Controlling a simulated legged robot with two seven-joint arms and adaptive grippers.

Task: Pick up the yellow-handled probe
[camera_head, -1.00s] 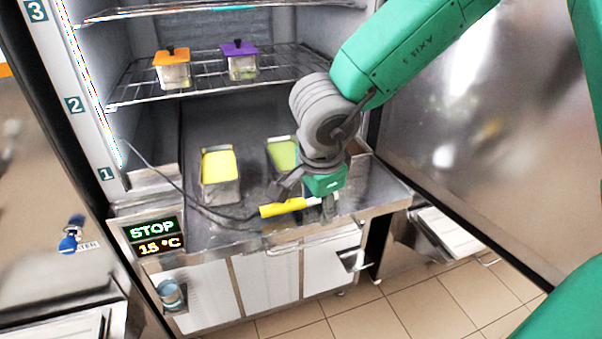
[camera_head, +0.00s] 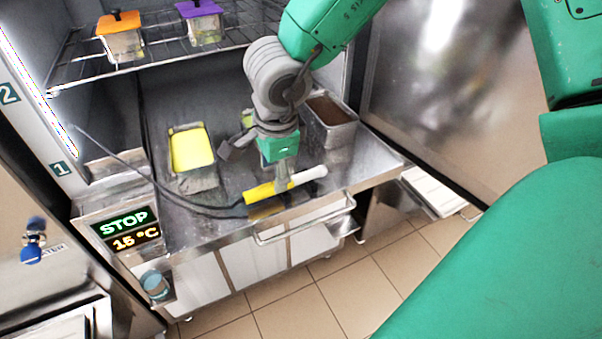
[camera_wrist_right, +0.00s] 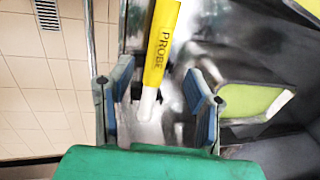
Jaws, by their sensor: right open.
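The probe has a yellow handle (camera_head: 267,191) and a white end (camera_head: 310,175). In the head view it lies at the front edge of the steel freezer floor (camera_head: 220,222), with a dark cable running from its left end. My right gripper (camera_head: 262,162) is above and behind the probe, near where yellow meets white. In the wrist view the right gripper (camera_wrist_right: 158,97) is open, with blue-padded fingers spread apart. The yellow handle, marked PROBE (camera_wrist_right: 160,45), and its white end (camera_wrist_right: 148,105) show between them in the picture. I cannot tell if a finger touches it. My left gripper is not in view.
A yellow-filled metal tub (camera_head: 192,150) and a brown-filled metal tub (camera_head: 328,122) stand behind the probe. A green-filled tub (camera_head: 247,119) is partly hidden by my arm. A wire shelf (camera_head: 160,60) holds orange-lidded and purple-lidded containers. The open steel door (camera_head: 440,100) is at right.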

